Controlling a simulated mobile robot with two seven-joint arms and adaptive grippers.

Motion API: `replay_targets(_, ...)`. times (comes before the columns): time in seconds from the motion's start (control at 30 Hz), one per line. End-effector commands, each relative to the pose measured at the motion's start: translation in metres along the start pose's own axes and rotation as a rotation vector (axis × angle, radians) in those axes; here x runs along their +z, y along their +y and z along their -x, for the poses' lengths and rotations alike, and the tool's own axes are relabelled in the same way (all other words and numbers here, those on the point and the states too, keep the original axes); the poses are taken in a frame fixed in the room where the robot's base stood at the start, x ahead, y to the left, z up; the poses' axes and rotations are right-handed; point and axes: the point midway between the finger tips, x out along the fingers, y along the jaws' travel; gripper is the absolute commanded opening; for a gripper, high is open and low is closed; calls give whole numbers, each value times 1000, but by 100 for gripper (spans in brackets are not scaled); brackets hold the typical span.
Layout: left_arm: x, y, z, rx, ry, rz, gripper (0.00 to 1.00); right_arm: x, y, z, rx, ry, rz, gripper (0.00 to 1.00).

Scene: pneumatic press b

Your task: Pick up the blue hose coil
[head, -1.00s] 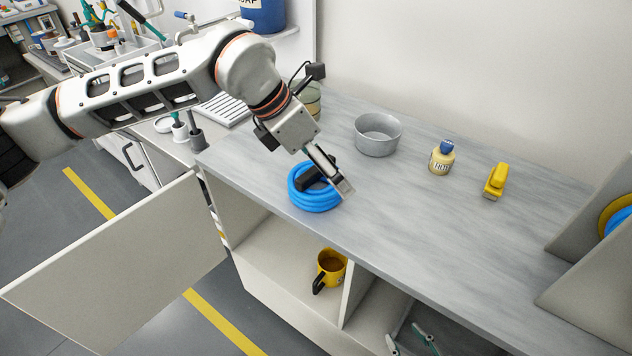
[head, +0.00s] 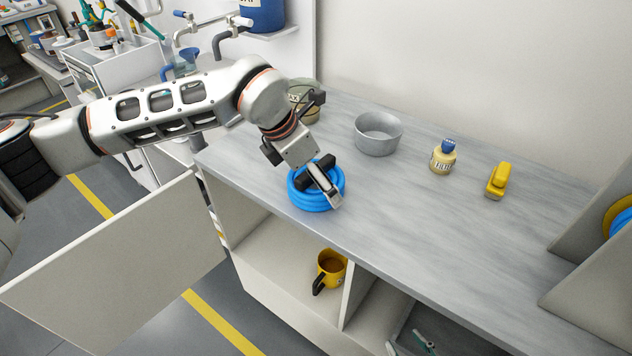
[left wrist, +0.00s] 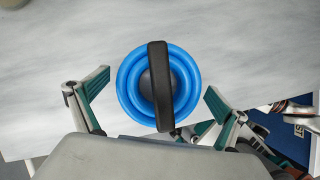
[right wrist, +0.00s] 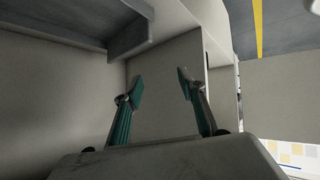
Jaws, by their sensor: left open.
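The blue hose coil (head: 303,199) lies on the grey worktop near its front left edge. It is a round stack of blue loops with a black strap across it; the coil also shows in the left wrist view (left wrist: 130,88). My left gripper (head: 326,186) is over the coil, pointing down at it. In the left wrist view its fingers (left wrist: 157,88) are open, one on each side of the coil, with gaps showing.
A grey metal bowl (head: 378,140), a small bottle with a blue cap (head: 442,158) and a yellow tool (head: 497,181) stand on the worktop. A yellow mug (head: 331,268) is in the open cabinet below. The cabinet door (head: 115,270) hangs open. The right half of the worktop is mostly clear.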

Motion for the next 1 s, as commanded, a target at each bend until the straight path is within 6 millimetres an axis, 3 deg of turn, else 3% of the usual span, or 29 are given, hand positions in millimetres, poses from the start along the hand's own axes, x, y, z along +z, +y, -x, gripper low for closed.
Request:
replay_targets(0.13, 1, 0, 1, 1, -1, -1, 100, -8, 4, -3, 7, 14, 3, 40)
replay_targets(0.33, 1, 0, 2, 1, -1, -1, 50, -10, 6, -4, 9, 18, 3, 40)
replay_targets(0.73, 4, 0, 7, 3, -4, -2, 50, 0, 2, -1, 3, 0, 1, 40)
replay_targets(1.0, 20, 1, 41, 6, -7, -4, 50, -2, 1, 2, 0, -1, -2, 40)
